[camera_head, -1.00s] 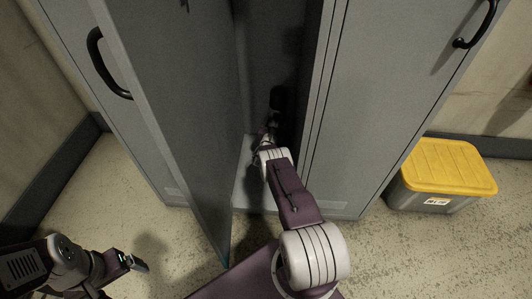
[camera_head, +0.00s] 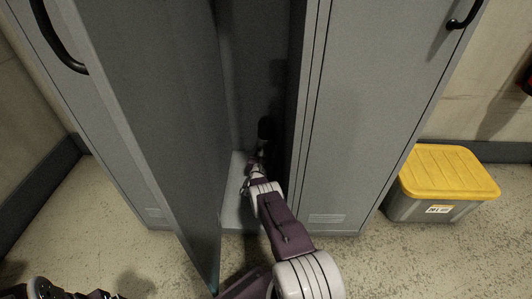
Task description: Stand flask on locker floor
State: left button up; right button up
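The tall grey locker stands open, its door (camera_head: 150,120) swung out to the left. My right arm reaches into the opening. My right gripper (camera_head: 256,165) is inside, low over the pale locker floor (camera_head: 234,200). It is small and dark, and its fingers cannot be made out. A dark rounded shape (camera_head: 264,128) shows just beyond it. This may be the flask, but its outline merges with the shadow, and I cannot tell whether it is held or touches the floor. My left gripper (camera_head: 108,296) is only partly in view at the bottom left edge, outside the locker.
A closed locker door (camera_head: 375,100) with a black handle is to the right of the opening. A grey box with a yellow lid (camera_head: 447,172) stands on the floor at the right. The open door and the locker's right side wall closely flank my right arm.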

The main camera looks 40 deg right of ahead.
jog(key=o, duration=1.8)
jog(key=shift+r, duration=0.2)
jog(key=s+a+p, duration=0.1)
jog(key=p, duration=0.1)
jog(key=s+a+r+p, duration=0.1)
jog(key=p, duration=0.1)
jog(key=shift+s+a+p, duration=0.1)
jog(key=shift+a+p, duration=0.25)
jog(key=shift+p, duration=0.05)
jog(key=p, duration=0.5)
send_near(264, 152)
jog(key=shift+w+d+f, duration=0.45)
jog(key=shift+d+f, duration=0.15)
jog(key=shift+d, duration=0.15)
